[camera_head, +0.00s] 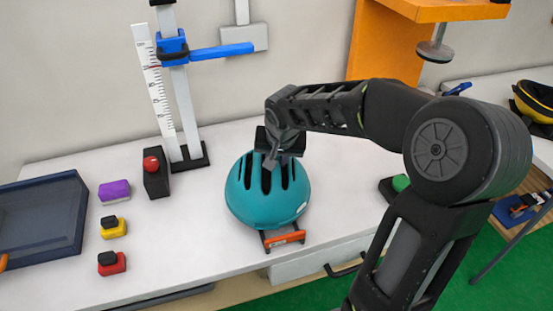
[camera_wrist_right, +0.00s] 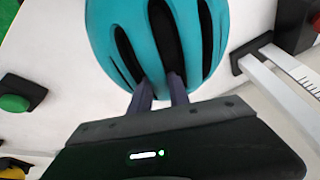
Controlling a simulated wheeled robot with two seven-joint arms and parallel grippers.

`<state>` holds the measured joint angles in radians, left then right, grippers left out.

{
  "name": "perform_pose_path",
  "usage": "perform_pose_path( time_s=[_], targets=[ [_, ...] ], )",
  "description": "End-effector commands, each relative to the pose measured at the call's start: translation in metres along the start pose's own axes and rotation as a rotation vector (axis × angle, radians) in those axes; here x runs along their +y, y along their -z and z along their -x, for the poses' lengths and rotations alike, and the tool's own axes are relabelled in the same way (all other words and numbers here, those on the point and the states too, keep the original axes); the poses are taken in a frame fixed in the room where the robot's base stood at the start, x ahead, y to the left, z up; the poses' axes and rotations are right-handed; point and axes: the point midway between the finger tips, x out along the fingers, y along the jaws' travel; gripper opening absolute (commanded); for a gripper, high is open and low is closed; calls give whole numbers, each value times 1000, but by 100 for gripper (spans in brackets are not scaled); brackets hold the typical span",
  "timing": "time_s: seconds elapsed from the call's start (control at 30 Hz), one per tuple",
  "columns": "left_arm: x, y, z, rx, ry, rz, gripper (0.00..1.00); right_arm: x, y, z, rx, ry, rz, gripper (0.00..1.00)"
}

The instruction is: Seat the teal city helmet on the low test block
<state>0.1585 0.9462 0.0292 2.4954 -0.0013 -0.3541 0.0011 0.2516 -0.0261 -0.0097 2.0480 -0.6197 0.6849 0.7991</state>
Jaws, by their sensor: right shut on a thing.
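The teal city helmet (camera_head: 266,201) is near the front middle of the white table, dome up, with dark vent slots. It also shows in the right wrist view (camera_wrist_right: 200,60). My right gripper (camera_head: 270,160) comes down on the helmet's back top and is shut on it; in the wrist view its fingers (camera_wrist_right: 160,88) meet the shell at the vents. Below the helmet's front edge an orange-fronted dark frame (camera_head: 284,238) shows; I cannot tell whether it is part of the low test block, or whether the helmet touches it. My left gripper is not in view.
A drop tower with a ruler (camera_head: 155,90) and a blue arm (camera_head: 222,51) stands behind left. A black box with a red button (camera_head: 155,178), several small coloured blocks (camera_head: 114,227) and a dark tray (camera_head: 42,220) are left. A green button (camera_head: 400,183) is right.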

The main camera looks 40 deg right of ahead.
Motion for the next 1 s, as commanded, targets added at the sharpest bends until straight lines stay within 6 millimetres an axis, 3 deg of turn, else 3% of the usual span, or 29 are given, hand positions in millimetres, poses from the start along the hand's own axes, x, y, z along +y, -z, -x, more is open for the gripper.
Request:
perform_pose_path(
  time_s=[0.03,0.2,0.23,0.53,0.7,0.73,0.8,1.0],
  targets=[
    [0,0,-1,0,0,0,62,1,-8,-5,-20,-7,2,0],
    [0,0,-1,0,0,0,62,1,-8,-5,-21,-7,3,0],
    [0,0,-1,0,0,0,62,1,-8,-5,-21,-7,3,23],
    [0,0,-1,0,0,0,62,1,-8,-5,-20,-6,3,47],
    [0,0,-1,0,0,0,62,0,-8,-5,-19,-5,4,47],
    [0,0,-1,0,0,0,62,1,-9,-6,-21,-6,4,37],
    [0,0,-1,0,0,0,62,1,-9,-6,-21,-6,5,31],
    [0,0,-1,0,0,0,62,2,-9,-6,-20,-8,4,31]
  ],
)
